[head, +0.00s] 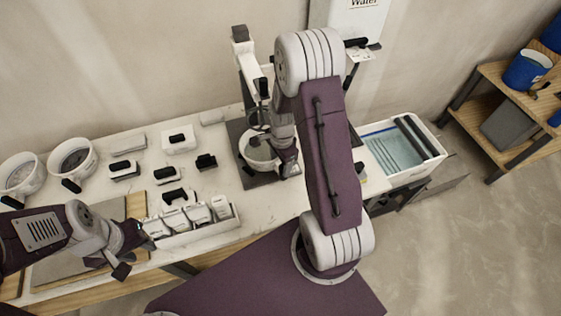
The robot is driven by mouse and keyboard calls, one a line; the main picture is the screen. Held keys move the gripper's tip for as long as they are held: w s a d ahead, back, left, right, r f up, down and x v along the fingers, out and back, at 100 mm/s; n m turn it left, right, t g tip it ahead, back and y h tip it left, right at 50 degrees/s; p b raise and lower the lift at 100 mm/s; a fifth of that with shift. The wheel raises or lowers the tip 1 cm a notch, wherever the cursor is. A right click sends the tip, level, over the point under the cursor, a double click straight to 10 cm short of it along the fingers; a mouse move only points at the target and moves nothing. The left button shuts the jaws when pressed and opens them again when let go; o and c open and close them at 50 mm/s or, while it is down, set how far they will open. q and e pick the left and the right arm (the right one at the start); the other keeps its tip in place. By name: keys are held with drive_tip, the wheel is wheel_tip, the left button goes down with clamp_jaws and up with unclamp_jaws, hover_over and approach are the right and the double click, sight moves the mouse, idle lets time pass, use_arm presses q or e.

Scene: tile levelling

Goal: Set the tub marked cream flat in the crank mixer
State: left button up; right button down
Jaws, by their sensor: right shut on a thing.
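A white tub (259,153) stands on the dark base plate of the crank mixer (240,34), under its raised head. It looks about upright, but I cannot read any mark on it or tell if it sits fully flat. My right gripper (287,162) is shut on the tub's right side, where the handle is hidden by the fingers. My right arm covers part of the mixer's right side. My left gripper (130,250) hangs over the bench front, beside a white rack. I cannot tell whether its fingers are open.
Two white tubs (22,173) (73,160) stand at the bench's left. Several black-handled blocks lie mid-bench, behind a white rack (200,228) of white containers. Wooden shelves (520,100) with blue buckets are far right.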

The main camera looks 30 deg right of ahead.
drive_tip(key=shift+f, duration=0.35)
idle(0.3)
drive_tip(key=shift+c, duration=1.8)
unclamp_jaws()
drive_tip(key=shift+r, duration=0.1)
drive_tip(key=r+p, duration=0.2)
drive_tip(key=r, duration=0.1)
drive_tip(key=r+p, duration=0.6)
drive_tip(key=shift+s, duration=0.25)
drive_tip(key=shift+f, duration=0.1)
